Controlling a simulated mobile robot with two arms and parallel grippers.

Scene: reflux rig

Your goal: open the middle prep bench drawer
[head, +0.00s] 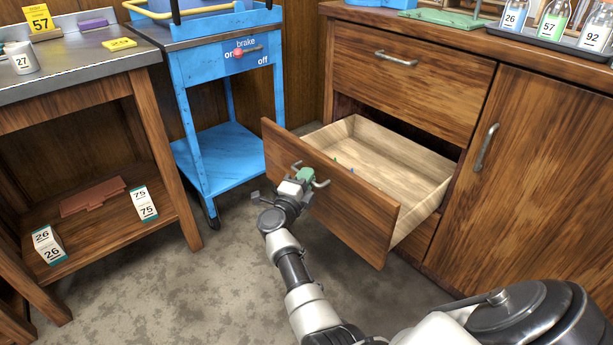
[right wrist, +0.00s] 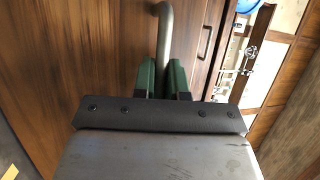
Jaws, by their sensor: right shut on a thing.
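The middle prep bench drawer (head: 335,195) is pulled well out of the wooden bench, and its pale interior (head: 385,165) shows. My right gripper (head: 305,176) is at the drawer front, shut on its metal handle (head: 321,183). In the right wrist view the green fingers (right wrist: 163,78) close around the handle (right wrist: 164,30), with the brown drawer front (right wrist: 90,50) behind. My left gripper is not in view.
A closed upper drawer (head: 410,80) is above, and a closed cupboard door (head: 535,170) is at right. A blue cart (head: 215,160) stands just left of the open drawer. A steel-topped table (head: 80,65) is farther left. Grey floor (head: 230,285) lies clear in front.

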